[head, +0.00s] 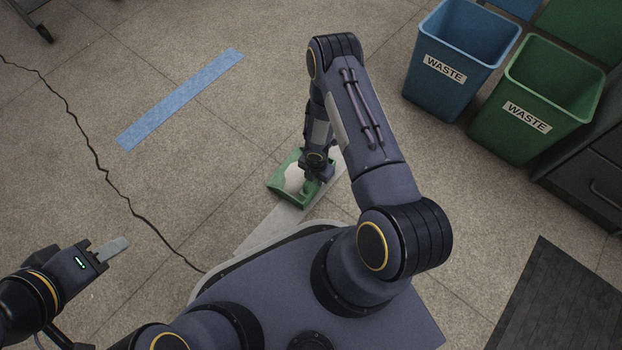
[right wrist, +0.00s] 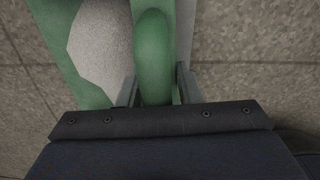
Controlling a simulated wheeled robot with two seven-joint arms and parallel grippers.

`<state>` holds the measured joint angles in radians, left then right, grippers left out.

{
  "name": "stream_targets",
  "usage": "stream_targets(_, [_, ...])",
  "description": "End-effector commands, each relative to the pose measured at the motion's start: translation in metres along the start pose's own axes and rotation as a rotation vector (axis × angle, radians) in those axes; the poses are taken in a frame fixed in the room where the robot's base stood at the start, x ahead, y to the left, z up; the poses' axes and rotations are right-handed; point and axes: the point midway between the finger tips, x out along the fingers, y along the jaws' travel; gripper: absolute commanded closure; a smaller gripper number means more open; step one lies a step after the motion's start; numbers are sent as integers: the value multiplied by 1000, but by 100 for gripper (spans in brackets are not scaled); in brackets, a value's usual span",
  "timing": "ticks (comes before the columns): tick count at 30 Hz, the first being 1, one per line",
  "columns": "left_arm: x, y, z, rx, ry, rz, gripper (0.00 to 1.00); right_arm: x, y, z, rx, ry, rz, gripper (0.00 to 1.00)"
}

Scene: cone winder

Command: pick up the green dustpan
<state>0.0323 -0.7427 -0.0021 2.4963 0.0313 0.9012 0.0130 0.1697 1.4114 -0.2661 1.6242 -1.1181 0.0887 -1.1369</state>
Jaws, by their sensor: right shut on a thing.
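The green dustpan (head: 284,185) is in the middle of the head view, low by the floor, with a pale grey patch in its pan. My right gripper (head: 318,172) reaches down to its right side and covers part of it. In the right wrist view, the dustpan's rounded green handle (right wrist: 153,55) runs between the two fingers of my right gripper (right wrist: 158,88), which is shut on it. I cannot tell whether the dustpan touches the floor. My left gripper (head: 112,248) is at the lower left, away from the dustpan; the gap between its fingers is not clear.
A blue waste bin (head: 450,75) and a green waste bin (head: 520,115) stand at the upper right beside a dark drawer cabinet (head: 592,180). A dark mat (head: 560,300) lies at the lower right. A blue floor strip (head: 180,98) and a long crack mark the open floor at left.

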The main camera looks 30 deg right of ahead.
Motion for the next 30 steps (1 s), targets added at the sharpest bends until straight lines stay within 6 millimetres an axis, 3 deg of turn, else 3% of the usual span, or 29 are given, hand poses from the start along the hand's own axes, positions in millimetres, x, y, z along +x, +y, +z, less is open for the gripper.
stream_targets(3, [0,0,0,0,0,0,64,0,0,0,0,0,0,100])
stream_targets(12, [-2,1,-1,0,0,0,64,-5,0,0,0,-1,1,100])
stream_targets(20, [-17,8,-9,0,0,0,64,-40,0,1,0,-2,1,100])
stream_targets(28, [-42,19,-21,0,0,0,64,-101,-53,1,-2,-2,-3,100])
stream_targets(30, [-42,19,-22,0,0,0,64,-104,-74,1,-1,-1,-9,100])
